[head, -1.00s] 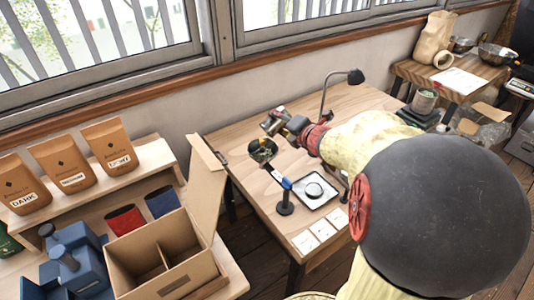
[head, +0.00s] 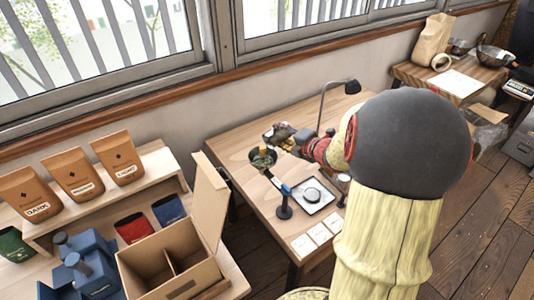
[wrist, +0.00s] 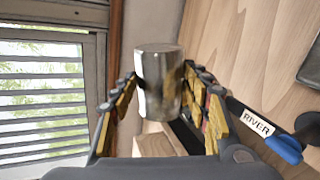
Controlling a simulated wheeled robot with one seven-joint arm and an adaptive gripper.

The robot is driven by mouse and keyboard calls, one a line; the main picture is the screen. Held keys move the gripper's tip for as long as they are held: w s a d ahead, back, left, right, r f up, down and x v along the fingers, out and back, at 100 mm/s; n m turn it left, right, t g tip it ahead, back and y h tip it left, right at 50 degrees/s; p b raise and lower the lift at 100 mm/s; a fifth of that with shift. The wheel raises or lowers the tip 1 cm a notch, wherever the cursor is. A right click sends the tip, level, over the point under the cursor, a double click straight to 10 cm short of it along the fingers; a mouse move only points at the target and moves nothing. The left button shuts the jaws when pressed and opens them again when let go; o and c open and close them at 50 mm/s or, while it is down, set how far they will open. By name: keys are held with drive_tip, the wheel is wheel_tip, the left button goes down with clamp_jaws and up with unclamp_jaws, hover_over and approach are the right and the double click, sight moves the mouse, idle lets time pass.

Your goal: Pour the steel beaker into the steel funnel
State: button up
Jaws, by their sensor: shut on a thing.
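My gripper (wrist: 162,82) is shut on the steel beaker (wrist: 157,90), with a finger on each side of it. In the head view my gripper (head: 280,133) is over the far left of the wooden table, just above and beside the round dark funnel (head: 258,163). The beaker is small and partly hidden there. A yellowish patch shows at the funnel's mouth; I cannot tell whether it is contents or something falling. The funnel sits at the end of an arm from a stand with a blue clamp (head: 285,189). In the wrist view the funnel's opening is hidden.
A desk lamp (head: 352,87) stands behind. A label reading RIVER (wrist: 256,123) is on the stand's arm. An open cardboard box (head: 170,268) is at lower left.

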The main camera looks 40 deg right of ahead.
drive_tip(key=shift+d+f+m+p, duration=0.25)
drive_tip(key=shift+m+p, duration=0.15)
drive_tip(key=shift+p, duration=1)
drive_tip(key=d+f+m+y+p, duration=0.1)
drive_tip(key=p, duration=0.4)
drive_tip(key=shift+f+m+y, duration=0.1)
drive_tip(key=shift+m+y, duration=0.3)
drive_tip(key=shift+d+f+m+y+p, duration=0.65)
drive_tip(key=shift+d+m+p, duration=0.2)
drive_tip(key=shift+p, duration=0.35)
drive_tip(key=d+f+m+t+y, duration=0.3)
drive_tip(key=f+m, duration=0.4)
drive_tip(key=m, duration=0.3)
drive_tip(key=shift+d+f+m+y+p, duration=0.2)
drive_tip(key=shift+d+m+y+p, duration=0.2)
drive_tip(key=shift+d+y, duration=0.55)
drive_tip(key=shift+d+r, duration=0.1)
